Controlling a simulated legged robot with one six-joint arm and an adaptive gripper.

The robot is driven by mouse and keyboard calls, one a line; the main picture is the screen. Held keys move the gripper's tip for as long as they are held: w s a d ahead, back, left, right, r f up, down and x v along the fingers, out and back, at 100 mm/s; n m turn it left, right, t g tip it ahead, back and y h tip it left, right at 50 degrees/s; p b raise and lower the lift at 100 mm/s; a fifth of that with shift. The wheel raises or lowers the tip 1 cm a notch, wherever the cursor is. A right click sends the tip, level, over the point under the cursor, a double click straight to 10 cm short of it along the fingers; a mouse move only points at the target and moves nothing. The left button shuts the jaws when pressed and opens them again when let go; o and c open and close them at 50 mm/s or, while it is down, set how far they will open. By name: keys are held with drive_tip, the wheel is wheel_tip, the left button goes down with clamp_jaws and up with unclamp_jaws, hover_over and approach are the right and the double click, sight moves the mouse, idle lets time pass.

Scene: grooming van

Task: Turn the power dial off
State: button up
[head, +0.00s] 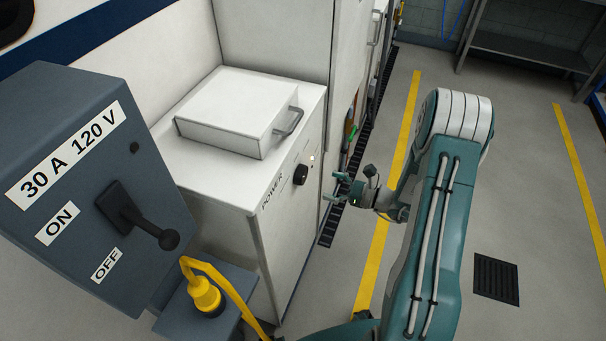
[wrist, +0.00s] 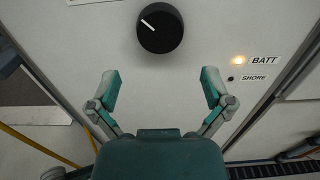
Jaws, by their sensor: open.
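The power dial (head: 300,174) is a round black knob on the front face of a white cabinet, next to the word POWER. In the wrist view the dial (wrist: 160,28) is at the top centre, and its white pointer line points to the upper left. My gripper (head: 345,188) is in front of the cabinet face, apart from the dial. In the wrist view my gripper (wrist: 160,86) has its two teal fingers spread wide with nothing between them. The dial is beyond the fingertips, above the gap. Any position marks around the dial are out of view or too small to read.
Right of the dial, a lit amber BATT lamp (wrist: 239,60) sits above a dark SHORE lamp (wrist: 231,78). A grey switch box (head: 95,180) with a black lever and a yellow plug (head: 205,296) stand at left.

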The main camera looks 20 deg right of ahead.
sight(305, 177)
drive_tip(key=x, duration=0.7)
drive_tip(key=shift+w+a, duration=0.25)
drive_tip(key=shift+w, duration=0.05)
drive_tip(key=c, duration=0.9)
